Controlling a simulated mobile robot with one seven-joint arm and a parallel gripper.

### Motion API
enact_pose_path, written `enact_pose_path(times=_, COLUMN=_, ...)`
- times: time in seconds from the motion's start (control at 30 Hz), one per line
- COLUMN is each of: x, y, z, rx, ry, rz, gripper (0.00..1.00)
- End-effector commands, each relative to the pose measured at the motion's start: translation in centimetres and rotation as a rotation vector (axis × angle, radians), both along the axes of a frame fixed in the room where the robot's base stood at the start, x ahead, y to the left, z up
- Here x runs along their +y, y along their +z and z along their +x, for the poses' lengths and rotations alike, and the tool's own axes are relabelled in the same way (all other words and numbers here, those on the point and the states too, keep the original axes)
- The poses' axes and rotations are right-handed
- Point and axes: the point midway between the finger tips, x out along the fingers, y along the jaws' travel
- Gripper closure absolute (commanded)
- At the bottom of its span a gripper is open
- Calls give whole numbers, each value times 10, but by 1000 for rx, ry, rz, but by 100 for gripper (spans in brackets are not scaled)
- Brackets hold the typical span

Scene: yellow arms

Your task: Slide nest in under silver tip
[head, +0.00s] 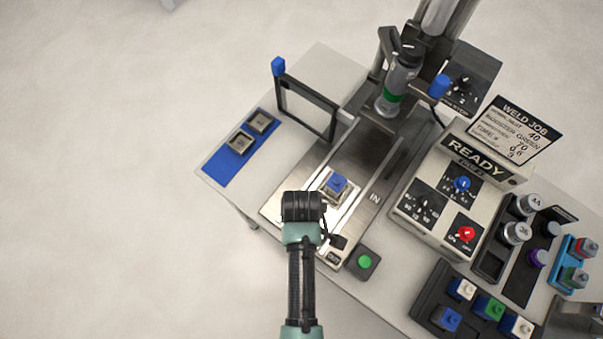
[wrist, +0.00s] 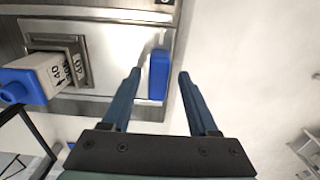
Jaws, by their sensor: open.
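The nest is a bright metal slide plate (head: 350,200) on the slide base near the table's front; it also shows in the wrist view (wrist: 115,65). A part with a blue top (head: 337,183) sits in its raised square holder, marked 40 in the wrist view (wrist: 62,68). A blue handle (wrist: 158,75) stands at the plate's edge. My gripper (wrist: 160,79) is open, with one finger on each side of the handle; contact is not clear. In the head view my gripper (head: 303,207) hides the handle. The silver tip (head: 385,107) hangs below the green-banded stack, farther back along the slide.
A dark frame with a blue knob (head: 307,107) stands left of the slide. The READY control box (head: 455,175) and a green button (head: 365,262) are to the right. The slide track toward the tip looks clear.

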Motion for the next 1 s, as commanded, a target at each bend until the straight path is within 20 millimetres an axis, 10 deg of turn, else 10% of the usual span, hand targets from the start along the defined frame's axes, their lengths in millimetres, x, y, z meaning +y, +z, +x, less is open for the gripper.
enact_pose_path(times=0.47, x=0, y=-11, z=0, rx=-1, ry=0, rz=0, gripper=42)
enact_pose_path(times=0.8, x=0, y=-11, z=0, rx=-1, ry=0, rz=0, gripper=100)
enact_pose_path(times=1.0, x=0, y=-11, z=0, rx=-1, ry=0, rz=0, gripper=100)
